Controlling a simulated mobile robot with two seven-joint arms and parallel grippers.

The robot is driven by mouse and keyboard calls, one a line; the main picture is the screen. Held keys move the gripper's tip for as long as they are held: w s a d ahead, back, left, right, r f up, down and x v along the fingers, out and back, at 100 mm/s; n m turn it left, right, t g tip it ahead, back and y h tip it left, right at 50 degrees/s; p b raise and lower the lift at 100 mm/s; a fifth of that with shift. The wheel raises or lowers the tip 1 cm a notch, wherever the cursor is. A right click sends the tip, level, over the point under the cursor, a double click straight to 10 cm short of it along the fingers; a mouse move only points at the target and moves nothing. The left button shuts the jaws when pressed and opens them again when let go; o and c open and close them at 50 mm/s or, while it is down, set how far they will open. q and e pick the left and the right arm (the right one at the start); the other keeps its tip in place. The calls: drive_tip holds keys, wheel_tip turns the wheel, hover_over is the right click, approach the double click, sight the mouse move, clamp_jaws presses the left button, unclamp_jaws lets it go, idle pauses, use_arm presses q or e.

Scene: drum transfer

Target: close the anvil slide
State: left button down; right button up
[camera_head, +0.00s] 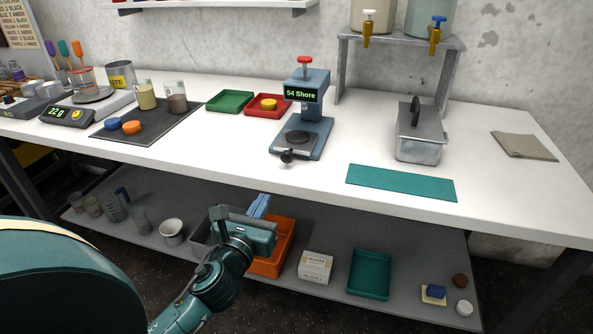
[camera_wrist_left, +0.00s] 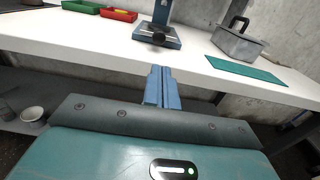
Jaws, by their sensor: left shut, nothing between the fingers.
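The blue-grey hardness tester (camera_head: 313,85) stands on the white table, with a red knob on top and a display reading "54 Shore". Its anvil slide (camera_head: 298,137) carries a dark round disc low at the front, and a black knob (camera_head: 287,156) sticks out at the table-edge side. I cannot tell how far out the slide is. In the left wrist view the knob (camera_wrist_left: 158,37) shows beyond my fingers. My left gripper (camera_head: 260,204) is shut and empty, in front of and below the table edge, apart from the tester. Its blue fingers also show in the left wrist view (camera_wrist_left: 161,72). My right gripper is not in view.
A teal mat (camera_head: 401,183) and a grey metal box (camera_head: 419,146) lie right of the tester. Red (camera_head: 264,112) and green (camera_head: 229,107) trays stand left of it. The table's front edge (camera_head: 230,168) lies between my gripper and the tester. An orange bin (camera_head: 270,262) sits on the lower shelf.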

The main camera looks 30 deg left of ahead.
sight(286, 159)
use_arm(q)
drive_tip(key=x, duration=1.4)
drive_tip(key=shift+p, duration=0.3)
drive_tip(key=shift+a, duration=0.1)
